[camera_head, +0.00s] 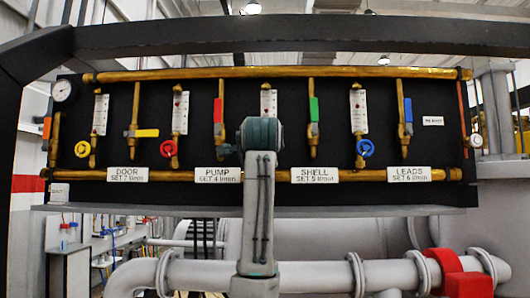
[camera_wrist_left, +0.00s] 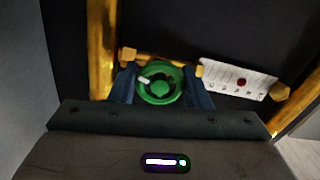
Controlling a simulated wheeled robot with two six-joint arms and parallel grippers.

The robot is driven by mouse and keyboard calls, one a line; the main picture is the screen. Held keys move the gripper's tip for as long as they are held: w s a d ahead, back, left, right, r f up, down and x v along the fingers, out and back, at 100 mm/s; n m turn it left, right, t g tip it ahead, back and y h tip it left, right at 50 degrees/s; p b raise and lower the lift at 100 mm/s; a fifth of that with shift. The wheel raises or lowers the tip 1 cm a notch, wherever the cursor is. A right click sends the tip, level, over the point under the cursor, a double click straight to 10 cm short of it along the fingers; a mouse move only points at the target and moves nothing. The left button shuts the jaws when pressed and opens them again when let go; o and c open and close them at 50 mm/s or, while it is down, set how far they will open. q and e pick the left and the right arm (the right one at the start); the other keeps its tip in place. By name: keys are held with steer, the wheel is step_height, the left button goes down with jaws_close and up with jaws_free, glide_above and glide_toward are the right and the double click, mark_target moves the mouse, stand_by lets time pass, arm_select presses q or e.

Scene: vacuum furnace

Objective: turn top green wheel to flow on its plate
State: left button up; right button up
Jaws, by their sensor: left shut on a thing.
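The green wheel (camera_wrist_left: 160,83) sits between the two blue-grey fingers of my left gripper (camera_wrist_left: 161,90) in the left wrist view, with a white mark on its left side. The gripper is shut on it. In the head view my wrist hides the wheel and fingers. The flow tube (camera_head: 268,102) stands just above my wrist; it also shows right of the wheel in the wrist view (camera_wrist_left: 238,79), with a red float. Its scale is too small to read. The SHELL plate (camera_head: 328,175) reads "SET 5 l/min". My right gripper is out of view.
Yellow (camera_head: 82,149), red (camera_head: 168,148) and blue (camera_head: 365,148) wheels sit on neighbouring lines. A green lever (camera_head: 313,109) is on the pipe right of my wrist. A dark beam (camera_head: 300,36) crosses above the panel; grey pipes (camera_head: 310,276) run below it.

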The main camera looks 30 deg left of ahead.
arm_select(q)
steer(key=shift+f+m, duration=0.1)
steer(key=shift+m, duration=1.1)
steer(key=o, duration=1)
